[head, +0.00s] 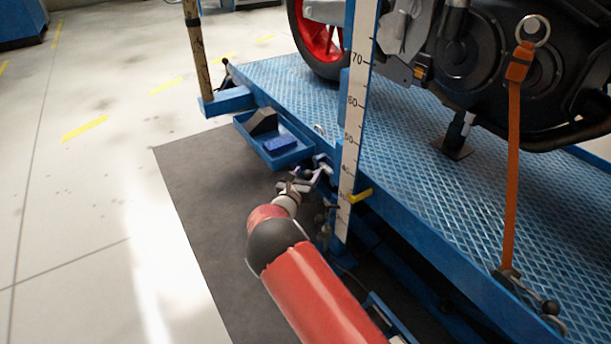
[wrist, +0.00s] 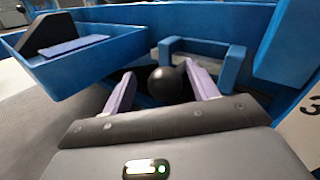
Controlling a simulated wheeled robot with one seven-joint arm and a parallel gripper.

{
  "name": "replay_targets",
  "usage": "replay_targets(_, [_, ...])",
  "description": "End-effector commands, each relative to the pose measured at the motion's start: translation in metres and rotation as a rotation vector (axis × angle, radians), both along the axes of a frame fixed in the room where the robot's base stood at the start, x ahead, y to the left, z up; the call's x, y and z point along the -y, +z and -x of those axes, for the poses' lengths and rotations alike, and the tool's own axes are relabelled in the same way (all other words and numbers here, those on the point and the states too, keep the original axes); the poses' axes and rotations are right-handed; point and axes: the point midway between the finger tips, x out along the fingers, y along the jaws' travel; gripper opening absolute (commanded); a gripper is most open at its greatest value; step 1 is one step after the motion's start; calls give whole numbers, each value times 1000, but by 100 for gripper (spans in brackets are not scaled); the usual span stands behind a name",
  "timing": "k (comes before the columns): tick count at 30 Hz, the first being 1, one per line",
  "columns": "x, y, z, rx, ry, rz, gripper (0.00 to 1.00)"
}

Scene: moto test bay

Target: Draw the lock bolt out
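A black ball knob (wrist: 167,84), which looks like the lock bolt's handle, stands in front of blue metalwork in the wrist view. My gripper (wrist: 160,78) has its two pale purple fingers spread, one on each side of the knob. A small gap shows at the left finger; the right finger is close to the knob, and I cannot tell whether it touches. In the head view my gripper (head: 308,180) is at the lift's side edge, below the blue tray. The bolt's shaft is hidden behind the knob.
A motorcycle (head: 480,70) stands on the blue platform (head: 440,165), with an orange strap (head: 512,170).

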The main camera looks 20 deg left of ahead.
Motion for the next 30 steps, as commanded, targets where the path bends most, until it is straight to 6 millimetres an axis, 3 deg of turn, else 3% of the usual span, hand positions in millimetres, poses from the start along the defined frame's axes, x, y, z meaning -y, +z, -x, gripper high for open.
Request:
replay_targets(11, [-1, 2, 1, 3, 2, 0, 54])
replay_targets(24, [-10, 2, 65, 1, 2, 2, 54])
replay_targets(30, [-11, 1, 77, 3, 1, 0, 54])
